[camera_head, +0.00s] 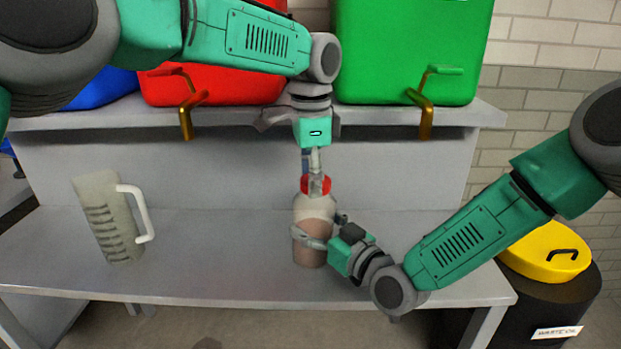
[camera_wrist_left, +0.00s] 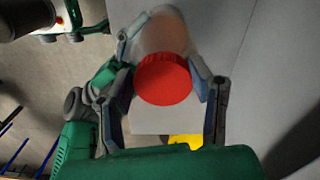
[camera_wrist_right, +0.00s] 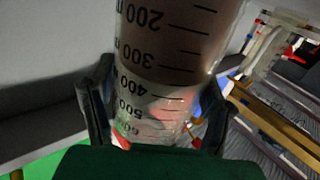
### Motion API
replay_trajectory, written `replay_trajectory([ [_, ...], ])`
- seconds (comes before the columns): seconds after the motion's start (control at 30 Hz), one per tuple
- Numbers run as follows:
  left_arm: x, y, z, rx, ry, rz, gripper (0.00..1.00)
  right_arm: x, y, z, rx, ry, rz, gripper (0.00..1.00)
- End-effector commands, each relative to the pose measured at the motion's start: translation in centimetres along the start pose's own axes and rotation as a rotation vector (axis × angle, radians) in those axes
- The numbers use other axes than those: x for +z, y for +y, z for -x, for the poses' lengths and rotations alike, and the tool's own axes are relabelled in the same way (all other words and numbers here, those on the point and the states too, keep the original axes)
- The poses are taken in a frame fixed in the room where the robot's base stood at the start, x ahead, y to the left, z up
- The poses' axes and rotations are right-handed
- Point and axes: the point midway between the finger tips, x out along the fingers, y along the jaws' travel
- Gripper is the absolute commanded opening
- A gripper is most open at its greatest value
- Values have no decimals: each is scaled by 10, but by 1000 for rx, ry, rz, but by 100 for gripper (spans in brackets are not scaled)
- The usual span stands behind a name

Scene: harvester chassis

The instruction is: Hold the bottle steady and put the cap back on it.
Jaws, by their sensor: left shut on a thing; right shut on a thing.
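The bottle (camera_head: 311,253) stands upright on the grey bench, pale at the top with a brownish content below. My right gripper (camera_head: 316,238) is shut around its body from the right. In the right wrist view the bottle (camera_wrist_right: 170,60) shows graduation marks between the fingers. The red cap (camera_head: 315,186) is at the bottle's mouth, and my left gripper (camera_head: 314,172) is shut on it from above. In the left wrist view the cap (camera_wrist_left: 163,80) sits between the fingers, over the bottle. The cap hides the bottle's mouth, so I cannot tell whether it is seated.
A graduated jug (camera_head: 106,218) with a white handle stands at the left of the bench (camera_head: 200,283). Red (camera_head: 225,87) and green (camera_head: 412,50) containers with brass taps stand on the shelf behind. A black drum with a yellow lid (camera_head: 545,252) is at the right.

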Motion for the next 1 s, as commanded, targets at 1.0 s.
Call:
replay_trajectory([
  [1.0,-1,1,15,2,-1,7,69,5,2,2,3,-12,-1,0],
])
